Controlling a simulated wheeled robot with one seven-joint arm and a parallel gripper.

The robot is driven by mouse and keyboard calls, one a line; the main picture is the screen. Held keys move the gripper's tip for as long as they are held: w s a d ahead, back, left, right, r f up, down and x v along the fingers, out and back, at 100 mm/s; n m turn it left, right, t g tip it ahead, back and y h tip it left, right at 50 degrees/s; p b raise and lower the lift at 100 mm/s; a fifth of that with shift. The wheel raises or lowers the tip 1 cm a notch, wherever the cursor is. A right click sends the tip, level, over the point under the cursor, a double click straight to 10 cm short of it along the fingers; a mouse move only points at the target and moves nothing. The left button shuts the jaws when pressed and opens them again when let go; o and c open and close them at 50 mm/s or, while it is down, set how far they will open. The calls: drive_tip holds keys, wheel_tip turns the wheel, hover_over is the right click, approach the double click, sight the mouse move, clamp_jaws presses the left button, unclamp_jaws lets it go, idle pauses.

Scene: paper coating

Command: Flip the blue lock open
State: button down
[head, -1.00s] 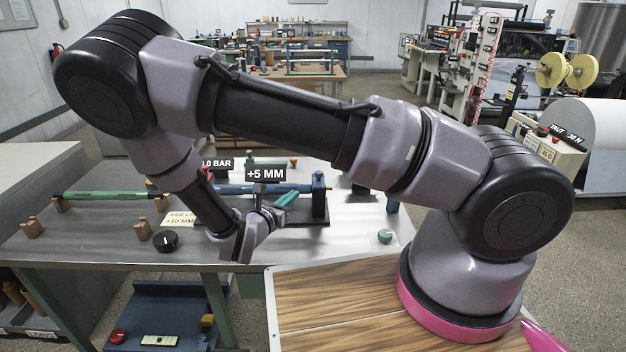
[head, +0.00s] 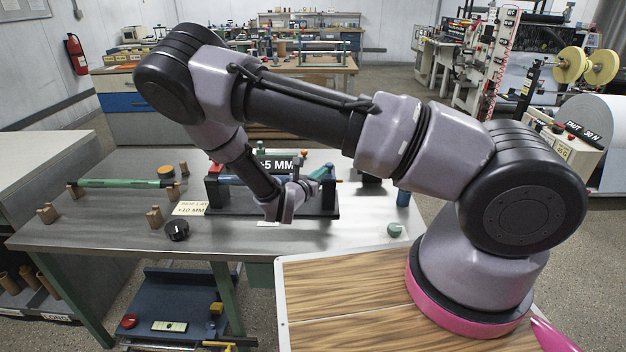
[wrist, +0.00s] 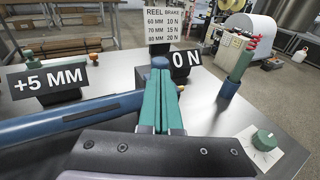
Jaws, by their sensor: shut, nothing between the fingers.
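My gripper (head: 322,172) has teal fingers and is shut and empty. It is at the right end of the dark roller stand (head: 322,206) on the metal table in the head view. In the wrist view its closed fingers (wrist: 160,82) point forward, right of a blue roller (wrist: 75,118). A small blue knob (wrist: 160,61) shows just past the fingertips and may be the blue lock. I cannot tell whether the fingers touch it. The arm and fingers hide much of this end of the stand in the head view.
A "+5 MM" sign (wrist: 50,84) and a "0 N" sign (wrist: 187,64) stand close by. A blue post with a green lever (wrist: 237,70) stands to the right, near a green dial (wrist: 263,140). A black knob (head: 177,230) is at the table's front left.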

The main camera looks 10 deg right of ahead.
drive_tip(key=shift+x, duration=0.95)
drive_tip(key=w, duration=0.2)
drive_tip(key=w+d, duration=0.1)
drive_tip(key=w, duration=0.1)
drive_tip(key=shift+w, duration=0.25)
drive_tip(key=shift+w+r, duration=0.1)
drive_tip(key=shift+w, duration=0.1)
drive_tip(key=shift+a, duration=0.1)
